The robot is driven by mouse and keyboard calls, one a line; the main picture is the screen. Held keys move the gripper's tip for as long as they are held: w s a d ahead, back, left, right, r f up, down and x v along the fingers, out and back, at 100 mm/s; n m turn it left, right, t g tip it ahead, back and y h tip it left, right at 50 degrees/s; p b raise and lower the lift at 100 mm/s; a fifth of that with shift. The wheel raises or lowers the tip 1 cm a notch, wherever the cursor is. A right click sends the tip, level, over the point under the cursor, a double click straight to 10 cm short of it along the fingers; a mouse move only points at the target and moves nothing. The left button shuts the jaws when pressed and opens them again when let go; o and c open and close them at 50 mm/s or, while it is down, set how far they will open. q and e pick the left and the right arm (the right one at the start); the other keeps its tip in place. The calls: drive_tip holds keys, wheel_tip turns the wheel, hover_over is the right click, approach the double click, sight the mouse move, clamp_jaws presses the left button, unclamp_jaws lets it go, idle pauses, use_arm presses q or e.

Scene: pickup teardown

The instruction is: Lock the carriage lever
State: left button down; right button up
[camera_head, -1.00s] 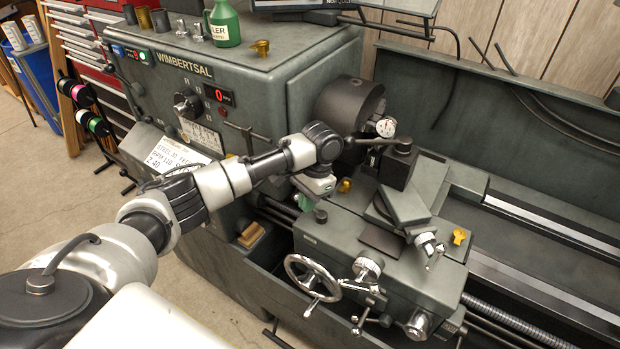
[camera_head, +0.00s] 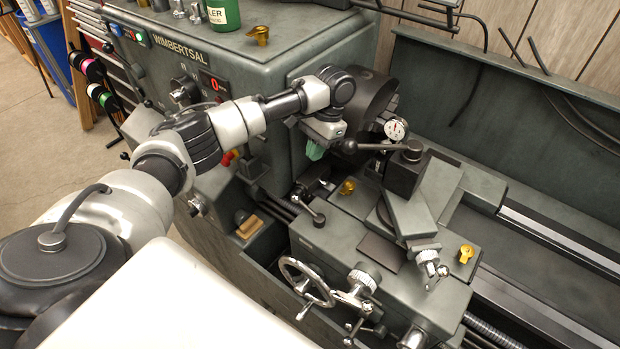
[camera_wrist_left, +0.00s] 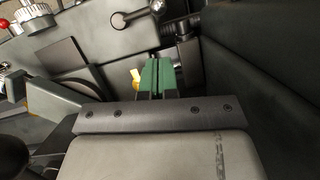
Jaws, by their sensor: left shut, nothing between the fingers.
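The carriage lever (camera_head: 309,208) is a short metal bar with a dark knob at its near end, on the left edge of the lathe carriage (camera_head: 340,240). In the left wrist view a lever with a round dark knob (camera_wrist_left: 119,20) lies at the top. My left gripper (camera_head: 315,151) has green fingertips, shut and empty. It hangs beside the chuck, beyond the lever in the head view and apart from it. The shut fingertips (camera_wrist_left: 154,76) also show in the left wrist view. My right gripper is not in view.
The dark chuck (camera_head: 370,100) and a dial gauge (camera_head: 396,129) stand close to my left gripper. The tool post (camera_head: 405,170) with its handle is to the right. Brass-coloured pieces (camera_head: 347,187) sit on the carriage. The handwheel (camera_head: 307,282) is at the front.

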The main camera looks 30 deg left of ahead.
use_arm(q)
drive_tip(key=p, duration=0.3)
approach(308, 209)
drive_tip(key=a+f, duration=0.4)
drive_tip(key=f, duration=0.2)
drive_tip(key=shift+w+r, duration=0.15)
drive_tip(key=shift+w, duration=0.3)
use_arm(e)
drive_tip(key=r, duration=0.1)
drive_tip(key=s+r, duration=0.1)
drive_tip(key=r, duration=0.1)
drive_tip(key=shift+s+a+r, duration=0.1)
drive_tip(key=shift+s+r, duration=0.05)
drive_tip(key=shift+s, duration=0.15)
